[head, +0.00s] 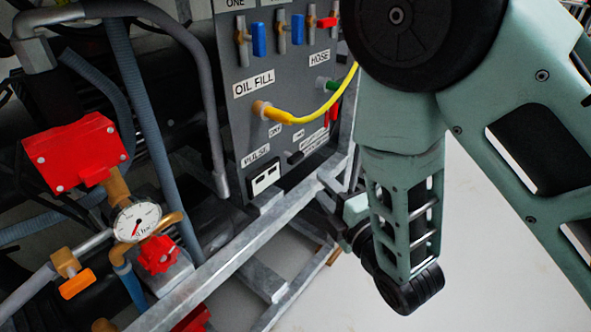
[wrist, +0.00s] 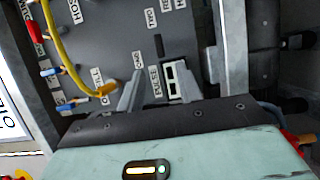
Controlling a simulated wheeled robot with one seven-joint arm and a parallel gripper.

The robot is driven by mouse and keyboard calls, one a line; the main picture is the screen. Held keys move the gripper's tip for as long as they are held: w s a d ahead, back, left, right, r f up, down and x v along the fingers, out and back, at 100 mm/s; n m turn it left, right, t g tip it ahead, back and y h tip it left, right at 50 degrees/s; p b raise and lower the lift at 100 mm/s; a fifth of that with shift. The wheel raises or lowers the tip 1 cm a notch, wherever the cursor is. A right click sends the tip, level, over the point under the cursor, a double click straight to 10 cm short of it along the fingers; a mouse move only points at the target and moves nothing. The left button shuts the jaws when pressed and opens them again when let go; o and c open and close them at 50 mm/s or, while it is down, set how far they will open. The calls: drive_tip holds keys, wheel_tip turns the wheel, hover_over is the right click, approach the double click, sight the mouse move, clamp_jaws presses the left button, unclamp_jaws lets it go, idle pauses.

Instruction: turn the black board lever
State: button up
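The grey control board (head: 235,120) stands left of my arm in the head view. A small dark piece (head: 295,157), which looks like the black board lever, sits low on it, right of the PULSE label. In the wrist view the board is turned on its side, and a dark narrow piece (wrist: 158,47), likely the same lever, shows beyond and between my fingers. My gripper (wrist: 174,62) is open, with its two grey fingers apart and nothing visible between them touching the lever. In the head view my arm mostly hides the gripper.
A yellow hose (head: 325,108) curves from the OIL FILL port. Blue levers (head: 258,38) and a red lever (head: 327,22) sit higher on the board. A metal frame rail (head: 240,245) runs below. Pale floor lies clear at right.

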sight(298, 160)
drive_tip(key=b+x, duration=0.7)
drive_tip(key=x, duration=0.5)
drive_tip(key=shift+w+a, duration=0.15)
clamp_jaws()
